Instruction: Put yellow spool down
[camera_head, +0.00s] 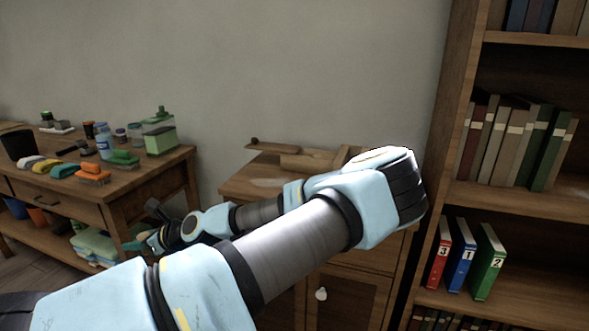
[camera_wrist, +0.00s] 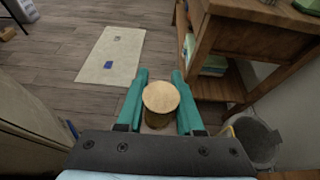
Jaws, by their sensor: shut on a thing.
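My gripper (camera_wrist: 160,76) is shut on the yellow spool (camera_wrist: 160,97) in the wrist view. The spool's round, tan-yellow end faces the camera between the two teal fingers, and most of its body is hidden below that end. The spool is held above the wooden floor, apart from the table beside it. In the head view my gripper (camera_head: 150,243) is small and dark, low in front of the workbench's right end. The spool cannot be made out there.
A workbench (camera_head: 113,197) with brushes, bottles and cups stands left. A small wooden cabinet (camera_head: 375,258) stands behind my arm, beside a bookcase (camera_head: 462,90). The wrist view shows a pale floor mat (camera_wrist: 112,55), a table (camera_wrist: 245,40) and a grey bin (camera_wrist: 258,150) at right. Floor space is open.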

